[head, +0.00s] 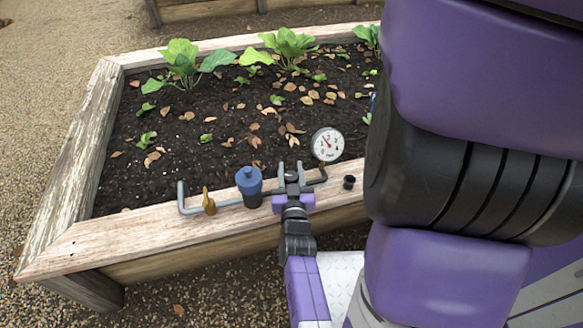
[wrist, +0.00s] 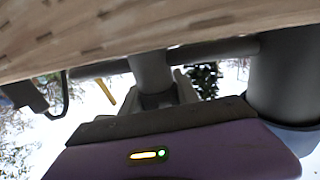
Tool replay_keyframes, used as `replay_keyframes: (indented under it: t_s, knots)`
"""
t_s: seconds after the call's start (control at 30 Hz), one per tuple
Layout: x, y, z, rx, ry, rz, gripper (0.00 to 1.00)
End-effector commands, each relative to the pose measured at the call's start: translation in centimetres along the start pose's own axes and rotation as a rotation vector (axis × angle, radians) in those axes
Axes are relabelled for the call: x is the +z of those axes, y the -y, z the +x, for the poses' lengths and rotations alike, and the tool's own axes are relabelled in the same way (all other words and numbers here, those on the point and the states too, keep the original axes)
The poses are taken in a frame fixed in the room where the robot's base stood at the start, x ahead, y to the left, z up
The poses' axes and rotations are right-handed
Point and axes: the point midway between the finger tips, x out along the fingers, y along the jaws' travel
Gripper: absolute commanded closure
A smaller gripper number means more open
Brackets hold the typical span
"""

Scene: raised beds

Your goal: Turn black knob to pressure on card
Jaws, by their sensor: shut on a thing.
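My gripper (head: 290,172) is shut on the black knob (head: 291,177) of the pipe assembly on the bed's front rim. The knob sits between the two grey fingers and is partly hidden by them. In the wrist view my gripper (wrist: 160,95) closes around a grey upright part below a horizontal pipe (wrist: 215,50). A round white pressure gauge (head: 327,144) stands just right of my gripper, on a bent pipe. Its face is visible, with a reddish needle toward the upper left, but the exact reading is too small to tell. I cannot make out any card.
A blue-topped canister (head: 249,185) stands close to the left of my gripper. Further left are a brass lever (head: 209,203) and a bent grey pipe (head: 182,195). A small black cup (head: 349,182) sits on the wooden rim (head: 110,236). Seedlings grow in the soil behind.

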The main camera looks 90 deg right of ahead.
Motion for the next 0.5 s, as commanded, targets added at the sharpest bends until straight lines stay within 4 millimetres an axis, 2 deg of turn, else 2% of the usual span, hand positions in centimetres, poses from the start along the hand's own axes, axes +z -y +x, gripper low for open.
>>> replay_keyframes:
  t_s: [0.37,0.4,0.5]
  knots:
    - [0.16,-0.05,-0.09,-0.006,0.003,0.001,1.0]
    - [0.15,-0.05,-0.09,-0.006,0.003,0.001,0.57]
    - [0.12,-0.04,-0.07,-0.006,0.003,0.001,0.41]
